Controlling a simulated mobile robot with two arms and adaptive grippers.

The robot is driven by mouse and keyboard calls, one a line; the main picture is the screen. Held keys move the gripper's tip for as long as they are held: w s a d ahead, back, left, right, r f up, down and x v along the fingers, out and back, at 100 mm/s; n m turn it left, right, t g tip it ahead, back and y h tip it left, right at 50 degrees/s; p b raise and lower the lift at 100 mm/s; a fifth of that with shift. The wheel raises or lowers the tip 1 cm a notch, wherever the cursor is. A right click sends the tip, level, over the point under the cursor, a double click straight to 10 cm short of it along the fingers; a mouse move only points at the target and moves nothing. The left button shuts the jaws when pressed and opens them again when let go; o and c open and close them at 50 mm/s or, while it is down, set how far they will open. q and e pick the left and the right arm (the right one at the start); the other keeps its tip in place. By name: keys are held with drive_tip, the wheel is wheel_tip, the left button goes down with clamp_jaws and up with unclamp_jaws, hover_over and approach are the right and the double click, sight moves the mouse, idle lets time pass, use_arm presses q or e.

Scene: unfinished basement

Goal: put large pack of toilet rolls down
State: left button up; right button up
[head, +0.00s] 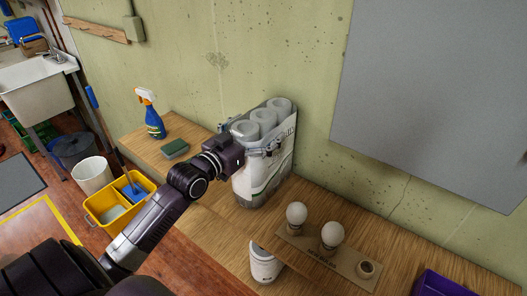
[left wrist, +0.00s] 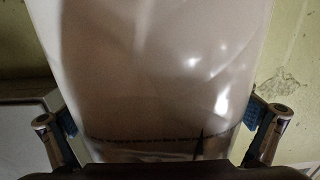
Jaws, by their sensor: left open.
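The large pack of toilet rolls (head: 268,180) is wrapped in clear plastic with roll ends showing on top. It stands upright on the wooden bench (head: 205,205) against the green wall. My left gripper (head: 250,142) is at the upper part of the pack, with one finger on each side. In the left wrist view the pack (left wrist: 155,75) fills the middle, between the open fingers (left wrist: 160,135). The fingers are very close to its sides; I cannot tell whether they touch. My right gripper is out of view.
A spray bottle (head: 152,115) and green sponge (head: 174,149) are left of the pack. A yellow mop bucket (head: 103,208) is on the floor.

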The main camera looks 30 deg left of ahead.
use_arm(q)
drive_tip(key=shift+w, duration=0.1)
drive_tip(key=c, duration=2)
drive_tip(key=shift+r, duration=0.25)
drive_tip(key=shift+c, duration=0.9)
drive_tip(key=shift+r, duration=0.1)
